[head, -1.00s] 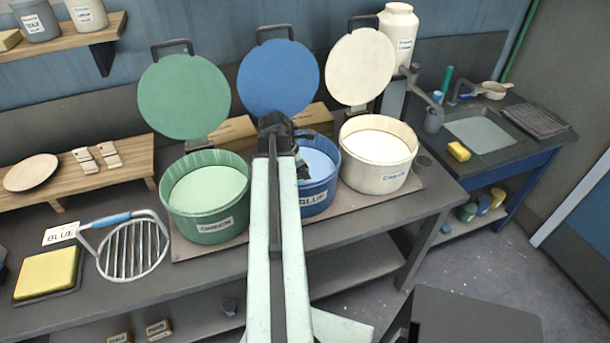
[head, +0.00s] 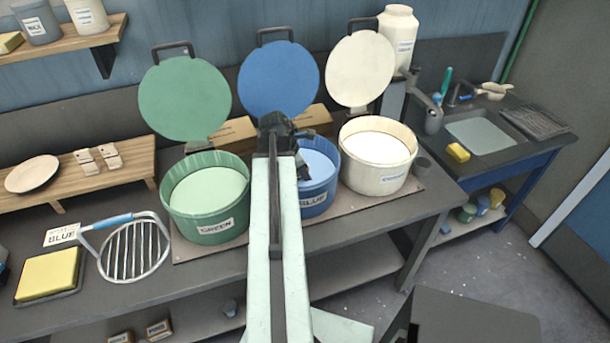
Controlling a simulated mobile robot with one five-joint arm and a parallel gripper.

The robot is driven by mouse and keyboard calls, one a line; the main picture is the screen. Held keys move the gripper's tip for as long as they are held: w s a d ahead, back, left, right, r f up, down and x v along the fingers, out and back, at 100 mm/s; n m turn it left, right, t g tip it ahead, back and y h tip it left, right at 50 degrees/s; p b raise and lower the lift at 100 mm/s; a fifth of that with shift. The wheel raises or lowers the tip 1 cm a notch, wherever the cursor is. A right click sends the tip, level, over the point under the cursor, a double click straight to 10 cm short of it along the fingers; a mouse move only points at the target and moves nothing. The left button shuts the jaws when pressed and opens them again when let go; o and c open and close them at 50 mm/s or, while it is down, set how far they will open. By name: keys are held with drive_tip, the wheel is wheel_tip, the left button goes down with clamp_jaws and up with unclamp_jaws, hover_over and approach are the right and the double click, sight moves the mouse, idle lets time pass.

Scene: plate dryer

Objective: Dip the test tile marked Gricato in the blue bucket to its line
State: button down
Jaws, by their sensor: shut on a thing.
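The blue bucket (head: 318,190) stands open on the bench, with pale blue liquid (head: 318,163) inside and a BLUE label. My arm covers its left part. My gripper (head: 284,136) is at the back left of the bucket's opening, seen from behind; its fingertips are mostly hidden by my arm. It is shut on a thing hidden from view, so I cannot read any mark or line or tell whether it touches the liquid. Two small pale tiles (head: 83,157) (head: 109,151) stand on the wooden rack at left; their marks are unreadable.
A green bucket (head: 207,225) stands close left and a cream bucket (head: 378,180) close right. Raised green, blue (head: 278,78) and cream lids stand behind. A wire holder (head: 135,250), yellow sponge (head: 48,272) and plate (head: 32,173) are left; a sink (head: 482,135) is right.

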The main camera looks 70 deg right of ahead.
drive_tip(key=shift+r+p, duration=6.55)
drive_tip(key=shift+r, duration=0.25)
drive_tip(key=shift+f, duration=0.1)
